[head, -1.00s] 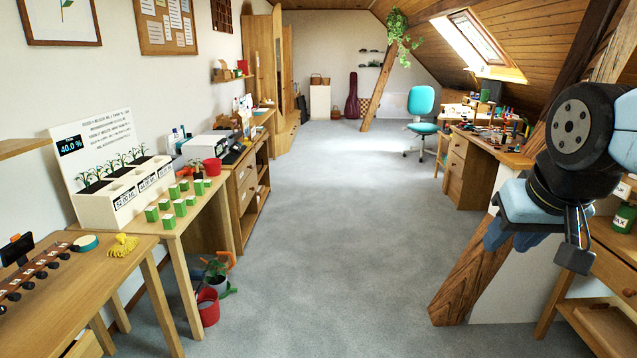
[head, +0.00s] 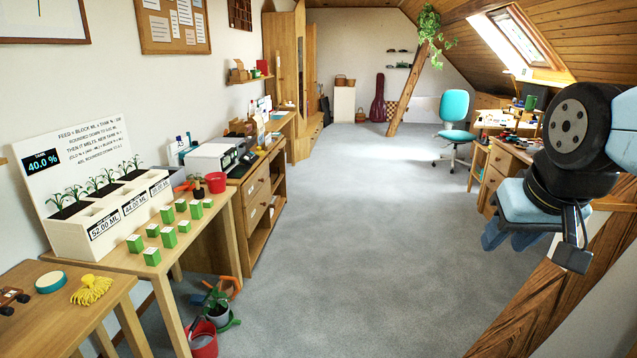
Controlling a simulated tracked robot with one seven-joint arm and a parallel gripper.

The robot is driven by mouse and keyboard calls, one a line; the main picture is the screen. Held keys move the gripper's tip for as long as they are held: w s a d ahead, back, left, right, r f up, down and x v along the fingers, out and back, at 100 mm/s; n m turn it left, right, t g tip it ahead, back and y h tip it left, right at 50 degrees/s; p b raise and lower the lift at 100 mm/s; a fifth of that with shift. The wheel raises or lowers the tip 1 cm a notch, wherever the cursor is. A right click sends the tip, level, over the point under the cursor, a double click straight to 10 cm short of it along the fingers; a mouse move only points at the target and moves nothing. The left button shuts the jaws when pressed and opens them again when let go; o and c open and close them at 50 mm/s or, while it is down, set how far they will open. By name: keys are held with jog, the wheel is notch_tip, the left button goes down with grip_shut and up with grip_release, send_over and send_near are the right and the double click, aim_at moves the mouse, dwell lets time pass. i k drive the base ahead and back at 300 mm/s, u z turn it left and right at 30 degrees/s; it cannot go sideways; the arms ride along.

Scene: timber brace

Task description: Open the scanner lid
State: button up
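A white box-shaped machine with a flat top (head: 212,157), possibly the scanner, stands on the wooden cabinet along the left wall, well ahead of me. It is small in view, and I cannot make out a lid edge; its top looks flat. My gripper (head: 572,256) is at the right edge of the head view, folded near my body, far from that machine.
A planter box (head: 105,215) and several green blocks stand on the left table (head: 205,255). A red pot (head: 203,340) and plants sit on the floor beside its legs. A slanted timber brace (head: 560,285) stands close on the right. The grey carpet (head: 340,230) between is clear.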

aim_at(206, 150)
jog(key=u, duration=0.2)
jog(key=i, duration=2.15)
jog(key=u, duration=0.35)
jog(key=i, duration=1.8)
jog(key=u, duration=0.15)
